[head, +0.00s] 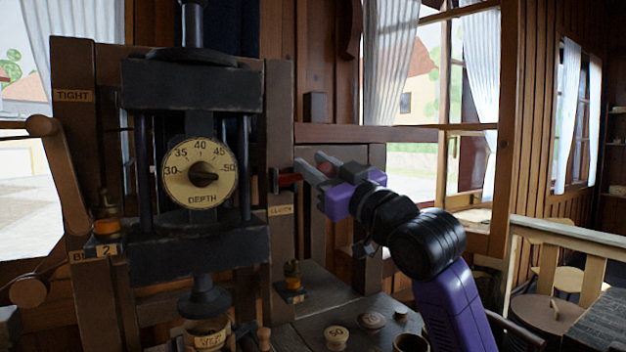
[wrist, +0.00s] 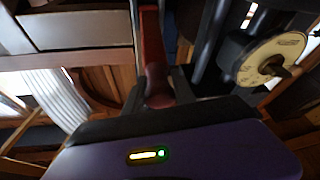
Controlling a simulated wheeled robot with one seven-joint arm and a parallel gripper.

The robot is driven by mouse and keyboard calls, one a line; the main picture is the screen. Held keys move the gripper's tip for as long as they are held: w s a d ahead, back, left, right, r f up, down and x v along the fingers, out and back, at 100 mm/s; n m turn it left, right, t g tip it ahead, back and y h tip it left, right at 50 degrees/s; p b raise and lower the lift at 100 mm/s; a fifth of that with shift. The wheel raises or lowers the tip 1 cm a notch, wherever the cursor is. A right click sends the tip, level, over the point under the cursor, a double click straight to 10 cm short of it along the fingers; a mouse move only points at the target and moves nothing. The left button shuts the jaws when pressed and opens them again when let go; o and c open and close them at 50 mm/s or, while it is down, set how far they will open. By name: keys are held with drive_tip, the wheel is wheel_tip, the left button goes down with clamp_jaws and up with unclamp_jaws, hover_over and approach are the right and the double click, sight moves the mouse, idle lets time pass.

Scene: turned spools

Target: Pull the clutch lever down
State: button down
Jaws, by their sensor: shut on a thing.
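The clutch lever (head: 286,178) is a short red handle on the right post of the machine, above a small label plate (head: 281,210). It sticks out to the right, roughly level. My gripper (head: 306,170) reaches in from the right and is shut on the lever's outer end. In the wrist view the red lever (wrist: 155,75) runs down from the top, its rounded end between the fingers of my gripper (wrist: 160,90). The fingers hide part of the lever in the head view.
A depth dial (head: 200,173) faces forward at the machine's middle. A wooden crank arm (head: 58,165) is on the left. An orange-topped part (head: 292,277) stands below the lever. Several small turned pieces, one a numbered knob (head: 336,337), sit on the bench. A railing (head: 570,238) is at right.

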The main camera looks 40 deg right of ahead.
drive_tip(key=shift+s+f+t+b, duration=0.15)
drive_tip(key=shift+f+t+b, duration=0.15)
drive_tip(key=shift+f+b, duration=0.4)
drive_tip(key=shift+s+f+b, duration=0.1)
drive_tip(key=shift+f+b, duration=0.25)
drive_tip(key=shift+f, duration=0.3)
drive_tip(key=shift+a+f, duration=0.1)
drive_tip(key=c, duration=1)
unclamp_jaws()
drive_tip(key=shift+c, duration=0.2)
drive_tip(key=b+v, duration=0.1)
drive_tip(key=v, duration=0.6)
drive_tip(key=shift+s, duration=0.45)
drive_tip(key=shift+a+f, duration=0.1)
